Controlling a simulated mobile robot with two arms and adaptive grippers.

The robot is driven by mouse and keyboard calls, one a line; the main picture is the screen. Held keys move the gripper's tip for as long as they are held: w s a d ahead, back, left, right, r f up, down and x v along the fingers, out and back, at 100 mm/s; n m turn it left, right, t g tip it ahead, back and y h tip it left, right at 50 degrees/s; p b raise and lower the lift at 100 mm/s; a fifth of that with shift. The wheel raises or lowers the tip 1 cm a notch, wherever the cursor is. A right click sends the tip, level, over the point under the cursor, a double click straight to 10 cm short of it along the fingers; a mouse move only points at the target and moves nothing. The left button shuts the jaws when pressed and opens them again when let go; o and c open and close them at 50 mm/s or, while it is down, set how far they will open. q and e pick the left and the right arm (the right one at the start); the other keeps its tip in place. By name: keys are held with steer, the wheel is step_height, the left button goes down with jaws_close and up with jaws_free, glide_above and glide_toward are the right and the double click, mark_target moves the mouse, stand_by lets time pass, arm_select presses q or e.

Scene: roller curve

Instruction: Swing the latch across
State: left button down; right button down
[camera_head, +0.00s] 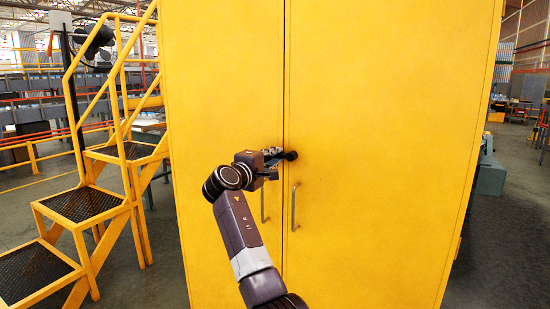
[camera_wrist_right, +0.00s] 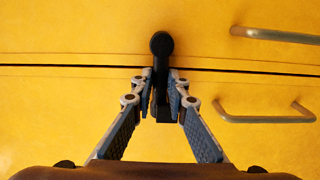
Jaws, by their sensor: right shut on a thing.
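A yellow two-door cabinet (camera_head: 400,120) stands straight in front of me, with a thin dark seam between its doors. A small black latch (camera_head: 291,155) sits at that seam, above the door handles. My right gripper (camera_head: 274,155) reaches up to it from the left. In the right wrist view the latch (camera_wrist_right: 161,44) has a round head and a straight bar, and my right gripper (camera_wrist_right: 163,95) is shut on the bar. The bar runs from the head down between the fingertips, across the seam. My left gripper is not in view.
Two metal handles, a left one (camera_head: 263,204) and a right one (camera_head: 294,207), stick out below the latch. Yellow steps with railings (camera_head: 83,203) stand left of the cabinet. Open floor (camera_head: 500,230) lies to the right.

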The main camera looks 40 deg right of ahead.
steer(key=c, duration=2.3)
jaws_free()
steer(key=shift+r, duration=0.4)
steer(key=o, duration=0.4)
steer(key=shift+d+f, duration=0.1)
steer(key=shift+f, duration=0.2)
steer(key=v, duration=1.2)
steer(key=shift+f, duration=0.15)
